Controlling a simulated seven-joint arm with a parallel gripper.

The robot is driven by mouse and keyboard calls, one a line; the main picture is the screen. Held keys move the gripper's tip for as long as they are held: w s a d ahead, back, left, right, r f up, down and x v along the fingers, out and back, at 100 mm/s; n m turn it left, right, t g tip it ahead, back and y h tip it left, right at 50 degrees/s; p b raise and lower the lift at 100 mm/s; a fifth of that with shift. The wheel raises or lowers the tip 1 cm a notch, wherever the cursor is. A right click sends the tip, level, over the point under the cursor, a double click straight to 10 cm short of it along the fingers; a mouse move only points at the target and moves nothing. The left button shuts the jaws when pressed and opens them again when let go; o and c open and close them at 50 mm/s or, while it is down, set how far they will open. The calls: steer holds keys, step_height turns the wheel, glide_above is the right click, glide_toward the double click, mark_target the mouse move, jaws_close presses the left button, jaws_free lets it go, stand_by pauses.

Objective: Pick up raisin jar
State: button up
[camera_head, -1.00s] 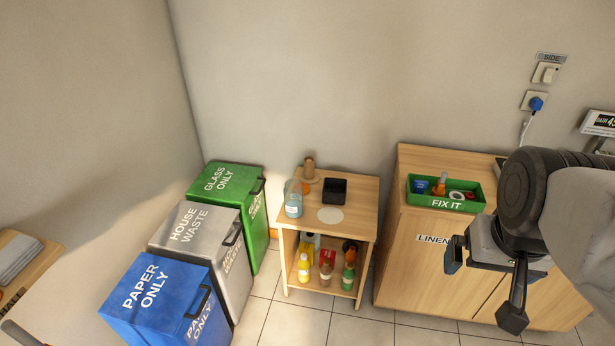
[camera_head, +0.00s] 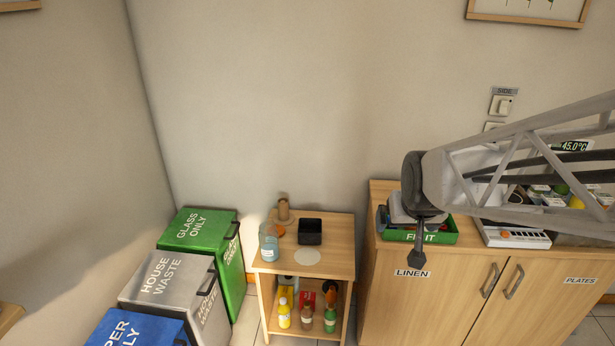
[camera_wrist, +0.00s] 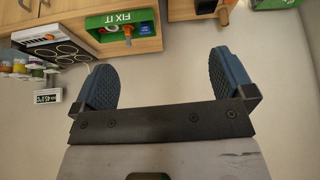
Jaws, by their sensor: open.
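I cannot pick out a raisin jar for certain in either view. Several small jars or pots (camera_wrist: 20,68) show at the left edge of the wrist view, too small to read. My gripper (camera_wrist: 158,82) is open, its two blue padded fingers wide apart with nothing between them. In the head view its dark end (camera_head: 417,258) hangs in front of the green FIX IT box (camera_head: 446,238) on the LINEN cabinet (camera_head: 440,290). The arm covers part of the cabinet top.
Waste bins (camera_head: 205,235) stand at the left. Packets and round items (camera_head: 570,198) crowd the cabinet's right. A hotplate (camera_wrist: 60,52) shows in the wrist view.

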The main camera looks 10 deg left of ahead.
steer(key=w+a+f+t, duration=0.1)
steer(key=w+a+f, duration=0.2)
steer(key=w, duration=0.3)
steer(key=w+a+f+n+t+y, duration=0.1)
steer(key=w+a+f, duration=0.15)
steer(key=w, duration=0.35)
steer(key=w+a+f+t, duration=0.1)
steer(key=w+a+f, duration=0.15)
steer(key=w, duration=0.25)
steer(key=n+t+y, duration=0.3)
steer(key=t+y, duration=0.1)
steer(key=t, duration=0.1)
glide_above(272, 252)
steer(key=d, duration=0.9)
step_height(272, 252, down, 24)
steer(key=s+a+f, duration=0.1)
steer(key=a+f, duration=0.1)
steer(key=f, duration=0.2)
steer(key=s+a+f+t+y, duration=0.1)
steer(key=a+f, duration=0.1)
steer(key=f, duration=0.2)
steer(key=s+a+f+y, duration=0.1)
steer(key=a+f, duration=0.1)
steer(key=f, duration=0.2)
steer(key=shift+s+a+f+n+t, duration=0.1)
steer(key=shift+a+f+n+t, duration=0.2)
steer(key=shift+f+t, duration=0.1)
steer(key=shift+s+a+f+y, duration=0.2)
steer(key=shift+f+y, duration=0.2)
steer(key=shift+f, duration=0.1)
